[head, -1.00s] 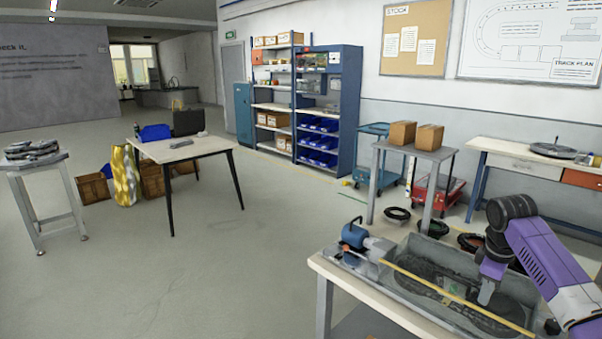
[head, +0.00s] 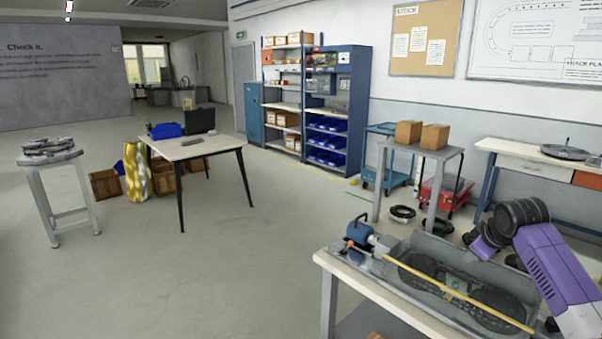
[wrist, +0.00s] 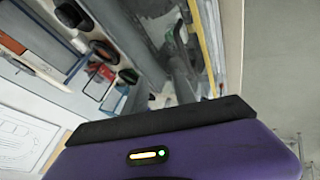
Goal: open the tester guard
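The tester stands on a bench at the lower right of the head view, with a blue motor (head: 359,231) at its left end. Its guard (head: 425,246) is a see-through grey cover with a yellow strip (head: 458,293) along the front edge. It appears down over the dark belt parts inside. My gripper (head: 486,246) is beyond the tester's right half, above and apart from it, partly hidden by my purple arm. Its fingers cannot be made out. In the wrist view, the yellow strip (wrist: 207,50) shows beyond my purple hand, tilted.
A small table with two cardboard boxes (head: 422,134) stands behind the tester. Black rings (head: 403,213) and a red cart (head: 445,193) are on the floor there. A wall bench (head: 515,150) is at right.

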